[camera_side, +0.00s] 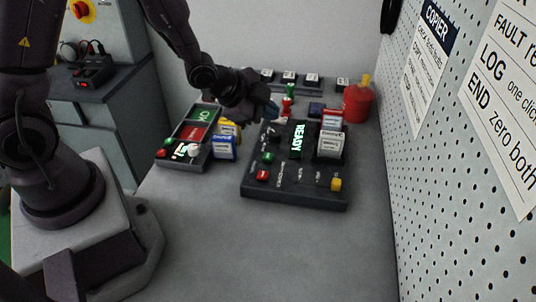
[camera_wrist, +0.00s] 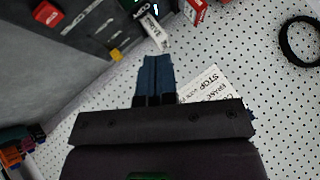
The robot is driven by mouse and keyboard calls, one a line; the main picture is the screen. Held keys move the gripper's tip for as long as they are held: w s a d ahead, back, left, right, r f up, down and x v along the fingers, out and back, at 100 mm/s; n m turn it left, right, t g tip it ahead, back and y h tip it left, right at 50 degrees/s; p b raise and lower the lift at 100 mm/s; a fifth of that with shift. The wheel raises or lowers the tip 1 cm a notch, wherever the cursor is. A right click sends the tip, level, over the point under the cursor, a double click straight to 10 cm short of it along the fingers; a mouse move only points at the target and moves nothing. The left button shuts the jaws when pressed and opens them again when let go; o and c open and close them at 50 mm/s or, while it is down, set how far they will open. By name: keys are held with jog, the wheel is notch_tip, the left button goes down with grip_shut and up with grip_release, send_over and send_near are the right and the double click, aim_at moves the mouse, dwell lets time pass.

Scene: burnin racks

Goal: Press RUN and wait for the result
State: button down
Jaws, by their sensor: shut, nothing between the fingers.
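The dark console (camera_side: 295,190) stands on the bench with a lit display (camera_side: 297,140) reading READY. It has a green button (camera_side: 268,157), a red button (camera_side: 262,175) and a yellow button (camera_side: 336,184). Its small labels are too small to read, so I cannot tell which control is RUN. My gripper (camera_side: 272,108) is shut and empty, near the console's back left edge; contact cannot be judged. In the wrist view the shut blue fingers (camera_wrist: 154,75) show below the console's corner, with the yellow button (camera_wrist: 116,55) and a red button (camera_wrist: 47,13) beyond.
A red container (camera_side: 357,103) stands behind right. A pegboard (camera_side: 460,180) bounds the right. The front bench is clear.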

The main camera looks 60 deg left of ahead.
aim_at(268, 157)
jog(key=shift+f, duration=4.4)
jog(key=shift+f, duration=0.4)
jog(key=shift+f, duration=0.45)
jog(key=shift+r, duration=0.85)
jog(key=shift+r, duration=0.1)
jog(key=shift+r, duration=2.45)
